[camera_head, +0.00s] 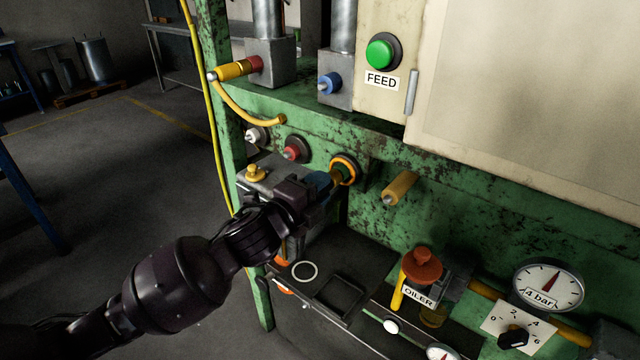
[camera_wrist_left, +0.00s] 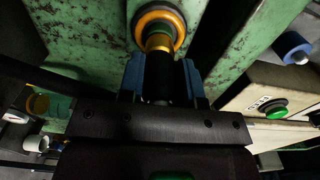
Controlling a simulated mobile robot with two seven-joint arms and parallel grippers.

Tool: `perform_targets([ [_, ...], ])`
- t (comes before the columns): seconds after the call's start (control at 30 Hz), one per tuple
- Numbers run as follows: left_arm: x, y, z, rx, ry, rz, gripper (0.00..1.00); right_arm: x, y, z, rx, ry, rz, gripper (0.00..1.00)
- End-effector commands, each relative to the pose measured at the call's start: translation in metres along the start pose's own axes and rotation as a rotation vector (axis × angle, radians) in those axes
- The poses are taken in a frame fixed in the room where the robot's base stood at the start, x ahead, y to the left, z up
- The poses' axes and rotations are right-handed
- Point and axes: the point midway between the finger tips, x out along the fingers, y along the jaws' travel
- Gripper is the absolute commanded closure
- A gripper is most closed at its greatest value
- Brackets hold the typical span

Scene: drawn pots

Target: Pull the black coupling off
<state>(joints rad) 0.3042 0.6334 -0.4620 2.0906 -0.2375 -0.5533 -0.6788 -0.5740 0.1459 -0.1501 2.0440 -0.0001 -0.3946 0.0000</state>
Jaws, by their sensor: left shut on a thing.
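My left gripper (camera_head: 322,184) is at the green machine panel, in front of a port with an orange ring (camera_head: 346,166). In the left wrist view its blue fingers (camera_wrist_left: 161,72) are shut on the black coupling (camera_wrist_left: 161,85), one on each side. The coupling lies in line with the port; a brass and green part (camera_wrist_left: 158,42) shows between it and the orange ring (camera_wrist_left: 174,18). I cannot tell whether the coupling is still joined to it. In the head view the gripper hides most of the coupling. My right gripper is not in view.
A red port (camera_head: 295,149) and a white one (camera_head: 255,136) are left of the gripper, a yellow-tan cylinder (camera_head: 400,188) is to the right. Below are a dark tray (camera_head: 335,260), the red-capped oiler (camera_head: 422,265) and a gauge (camera_head: 547,287). A yellow hose (camera_head: 245,108) hangs above left.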

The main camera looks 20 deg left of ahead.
Motion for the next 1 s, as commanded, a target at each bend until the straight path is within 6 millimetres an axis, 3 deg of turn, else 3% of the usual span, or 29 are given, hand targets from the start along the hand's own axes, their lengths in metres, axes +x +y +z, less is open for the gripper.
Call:
perform_targets([
  [0.03, 0.003, -0.013, 0.002, 0.006, -0.001, -0.024, 1.0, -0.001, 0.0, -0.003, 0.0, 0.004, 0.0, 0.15],
  [1.0, -0.03, -0.009, 0.0, 0.005, 0.002, -0.017, 1.0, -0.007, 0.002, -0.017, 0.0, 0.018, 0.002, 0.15],
])
